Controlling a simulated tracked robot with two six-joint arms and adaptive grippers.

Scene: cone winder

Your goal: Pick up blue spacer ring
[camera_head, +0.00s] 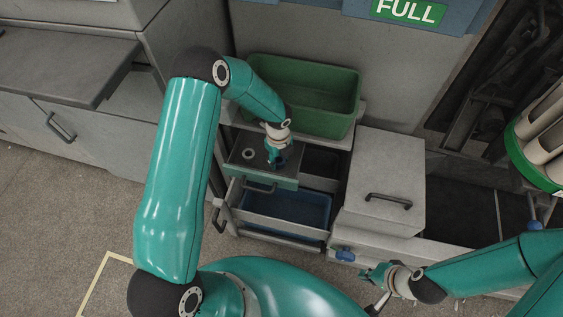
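My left gripper (275,158) reaches down over a small open drawer with a green front (262,180), in the middle of the view. A small dark blue patch (282,160) shows right at its fingertips. It may be the blue spacer ring, but it is too small and covered to be sure, and I cannot tell whether the fingers are shut on it.
A green bin (318,97) stands on the shelf above the drawer. A blue tray (290,208) sits in the open lower drawer. A grey box with a dark handle (387,180) stands to the right. A blue knob (345,255) is near my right gripper.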

